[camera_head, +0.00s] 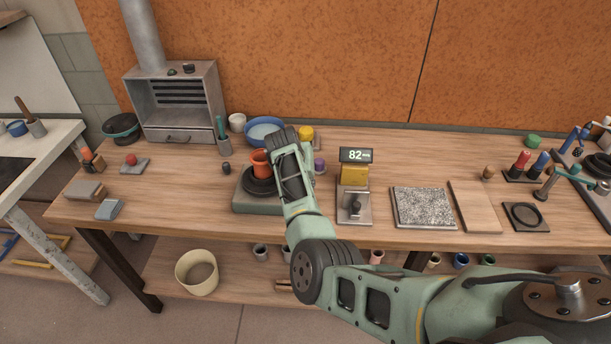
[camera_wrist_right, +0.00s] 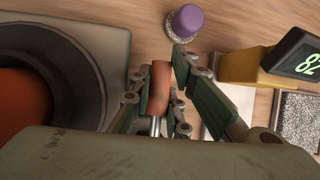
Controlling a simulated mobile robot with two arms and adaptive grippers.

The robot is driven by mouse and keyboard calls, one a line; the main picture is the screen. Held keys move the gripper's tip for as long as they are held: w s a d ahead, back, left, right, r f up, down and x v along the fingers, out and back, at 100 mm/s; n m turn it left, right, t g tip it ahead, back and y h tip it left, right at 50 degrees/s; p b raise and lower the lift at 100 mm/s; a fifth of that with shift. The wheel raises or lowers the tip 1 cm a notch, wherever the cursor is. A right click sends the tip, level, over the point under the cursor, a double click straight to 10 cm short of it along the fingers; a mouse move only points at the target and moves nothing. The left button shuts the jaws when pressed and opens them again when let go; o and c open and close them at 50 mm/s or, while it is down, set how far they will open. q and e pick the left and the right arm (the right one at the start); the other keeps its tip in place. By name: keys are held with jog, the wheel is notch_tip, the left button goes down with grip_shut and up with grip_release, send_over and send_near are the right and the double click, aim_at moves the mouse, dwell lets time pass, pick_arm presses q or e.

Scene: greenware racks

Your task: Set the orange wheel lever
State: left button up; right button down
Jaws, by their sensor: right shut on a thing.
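The pottery wheel (camera_head: 250,206) with a grey-green base stands left of the table's middle in the head view. An orange pot (camera_head: 261,158) sits on its dark round head. In the right wrist view the wheel (camera_wrist_right: 105,42) is at the left with the orange pot (camera_wrist_right: 22,105) on it. The lever (camera_wrist_right: 160,88), an orange-brown grip on a metal rod, stands beside the wheel's base. My right gripper (camera_wrist_right: 165,78) has its green fingers on both sides of the grip and is shut on it. The lever is hidden behind my right arm in the head view. My left gripper is out of view.
A purple-topped item (camera_wrist_right: 186,20) stands close beyond the fingers. A yellow scale (camera_head: 354,175) reading 82 is to the right. A blue bowl (camera_head: 264,130) and a yellow-topped item (camera_head: 306,133) are behind. The table's front left is fairly clear.

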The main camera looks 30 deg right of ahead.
jog(key=c, duration=1.7)
grip_release()
jog(key=shift+a+f, duration=0.1)
jog(key=shift+f, duration=0.05)
jog(key=shift+o, duration=0.3)
